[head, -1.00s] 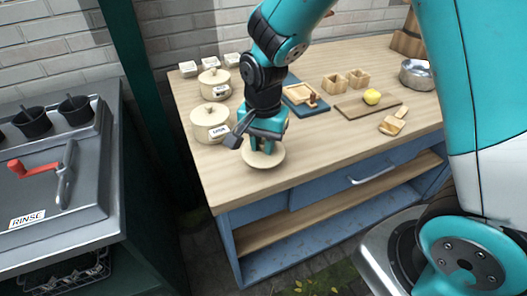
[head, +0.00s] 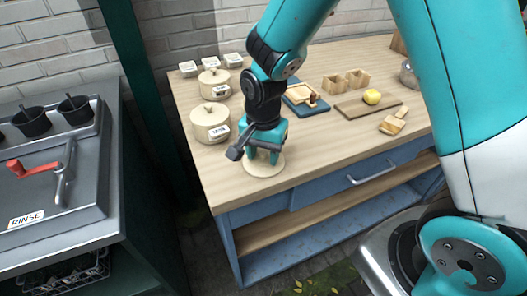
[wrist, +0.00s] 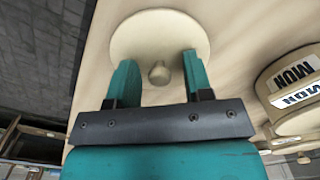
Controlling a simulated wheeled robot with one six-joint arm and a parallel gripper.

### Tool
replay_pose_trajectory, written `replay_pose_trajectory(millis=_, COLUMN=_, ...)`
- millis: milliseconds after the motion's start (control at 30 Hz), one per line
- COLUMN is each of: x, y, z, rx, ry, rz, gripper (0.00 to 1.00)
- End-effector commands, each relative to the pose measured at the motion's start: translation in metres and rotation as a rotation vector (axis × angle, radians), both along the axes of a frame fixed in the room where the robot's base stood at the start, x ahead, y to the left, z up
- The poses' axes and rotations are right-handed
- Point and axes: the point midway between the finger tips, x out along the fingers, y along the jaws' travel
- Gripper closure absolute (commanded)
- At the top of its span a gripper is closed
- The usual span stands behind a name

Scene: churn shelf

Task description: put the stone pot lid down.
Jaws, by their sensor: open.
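The stone pot lid (head: 263,170) is a pale round disc near the front left corner of the wooden tabletop. It appears to lie flat on the wood, apart from the pots. In the wrist view the lid (wrist: 160,28) shows with its small round knob (wrist: 159,73) up. My gripper (head: 262,157) is right above the lid, pointing down. In the wrist view my gripper (wrist: 158,62) is open, one finger on each side of the knob with gaps between. The gripper hides part of the lid in the head view.
Two pale lidded pots (head: 210,126) (head: 214,85) with labels stand behind the lid. A blue board (head: 306,100), a cutting board (head: 350,109) with a yellow fruit (head: 371,97), and small wooden boxes (head: 346,81) lie to the right. The table's front edge is close.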

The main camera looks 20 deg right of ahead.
Motion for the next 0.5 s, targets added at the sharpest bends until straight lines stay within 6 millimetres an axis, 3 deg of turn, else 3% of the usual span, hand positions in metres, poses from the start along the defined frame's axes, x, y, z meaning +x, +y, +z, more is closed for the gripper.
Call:
replay_pose_trajectory(millis=167, x=0.001, y=0.0, z=0.023, rx=0.001, ry=-0.006, rz=0.0, gripper=0.53)
replay_pose_trajectory(millis=500, x=0.001, y=0.0, z=0.096, rx=0.002, ry=-0.006, rz=0.0, gripper=0.53)
